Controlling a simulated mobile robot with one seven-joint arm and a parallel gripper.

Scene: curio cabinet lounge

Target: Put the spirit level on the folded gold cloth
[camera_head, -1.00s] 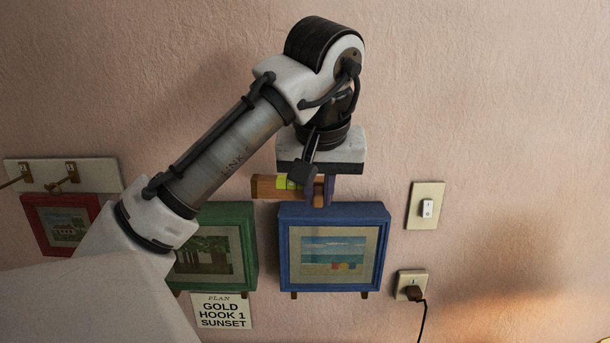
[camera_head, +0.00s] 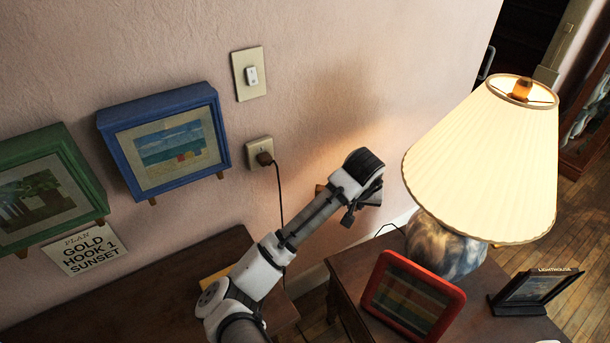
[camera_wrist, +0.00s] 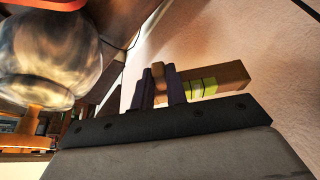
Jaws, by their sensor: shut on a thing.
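The spirit level (camera_wrist: 230,77) is a wooden bar with a yellow-green vial. In the wrist view my gripper (camera_wrist: 158,78) is shut on it, with the two dark fingers around the bar and the longer part sticking out to the right. In the head view a small brown end of the level (camera_head: 319,190) shows beside my wrist, in the air near the wall; my fingers are hidden there. A strip of yellow-gold material, apparently the folded gold cloth (camera_head: 213,279), lies on the dark wooden table (camera_head: 150,285), mostly hidden behind my arm.
A lit lamp (camera_head: 480,160) stands right of my wrist on a second table (camera_head: 350,270). A red frame (camera_head: 412,297) and a black frame (camera_head: 535,292) stand there. A plug and cord (camera_head: 266,158) hang from the wall. Blue (camera_head: 165,142) and green (camera_head: 45,188) pictures hang left.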

